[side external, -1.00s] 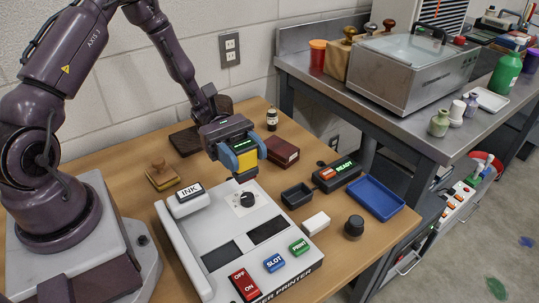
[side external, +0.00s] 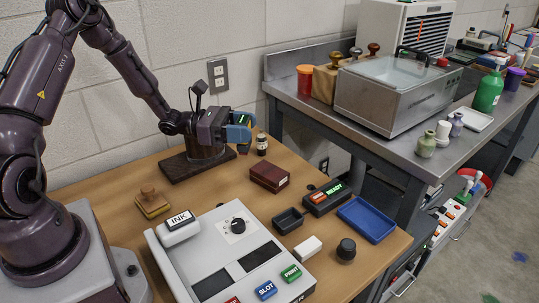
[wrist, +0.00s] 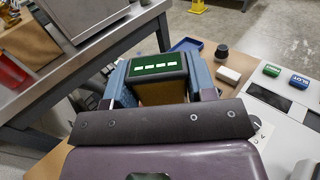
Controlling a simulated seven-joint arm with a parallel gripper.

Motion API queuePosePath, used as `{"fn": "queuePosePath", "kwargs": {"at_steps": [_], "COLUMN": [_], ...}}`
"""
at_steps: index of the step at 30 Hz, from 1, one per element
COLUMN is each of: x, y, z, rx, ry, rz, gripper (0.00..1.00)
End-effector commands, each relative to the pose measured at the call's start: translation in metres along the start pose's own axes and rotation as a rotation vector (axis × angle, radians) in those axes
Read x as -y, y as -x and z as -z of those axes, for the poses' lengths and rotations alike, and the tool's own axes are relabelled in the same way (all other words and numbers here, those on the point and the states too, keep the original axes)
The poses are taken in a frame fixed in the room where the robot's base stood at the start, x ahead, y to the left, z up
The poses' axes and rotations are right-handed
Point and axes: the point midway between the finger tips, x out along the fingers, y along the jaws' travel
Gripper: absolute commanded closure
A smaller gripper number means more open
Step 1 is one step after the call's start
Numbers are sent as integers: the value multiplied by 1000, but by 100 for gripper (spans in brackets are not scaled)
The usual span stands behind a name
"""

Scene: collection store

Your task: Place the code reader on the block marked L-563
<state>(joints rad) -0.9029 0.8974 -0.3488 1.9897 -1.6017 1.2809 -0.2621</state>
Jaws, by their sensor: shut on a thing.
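My gripper (side external: 238,131) is shut on a small device, apparently the code reader. In the wrist view the code reader (wrist: 157,65) has a green screen with white marks and a yellowish body between blue fingers. In the side view it is mostly hidden by the fingers. My gripper is above the back of the wooden table, by a dark wooden block (side external: 180,168) with a round post on it. A maroon box-shaped block (side external: 270,177) with a pale label lies in front, to the right. No L-563 marking is legible.
A small dark bottle (side external: 261,144) stands close to my gripper. A wooden stamp (side external: 152,203), the grey printer panel (side external: 210,250), a black tray (side external: 289,220), a READY box (side external: 327,198) and a blue tray (side external: 367,219) are nearer. The steel bench (side external: 410,165) stands at right.

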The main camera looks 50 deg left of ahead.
Motion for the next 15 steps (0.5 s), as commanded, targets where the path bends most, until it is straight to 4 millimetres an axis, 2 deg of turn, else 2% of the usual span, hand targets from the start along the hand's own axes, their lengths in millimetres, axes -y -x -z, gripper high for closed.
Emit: {"fn": "queuePosePath", "kwargs": {"at_steps": [3,6,10,15], "x": [-25,-40,-55,-65], "y": [-18,-29,-39,-45], "z": [14,34,56,68], "rx": [3,2,1,1], "ry": [-1,3,1,0], "rz": [3,3,4,3], "gripper": [77,77,77,77]}}
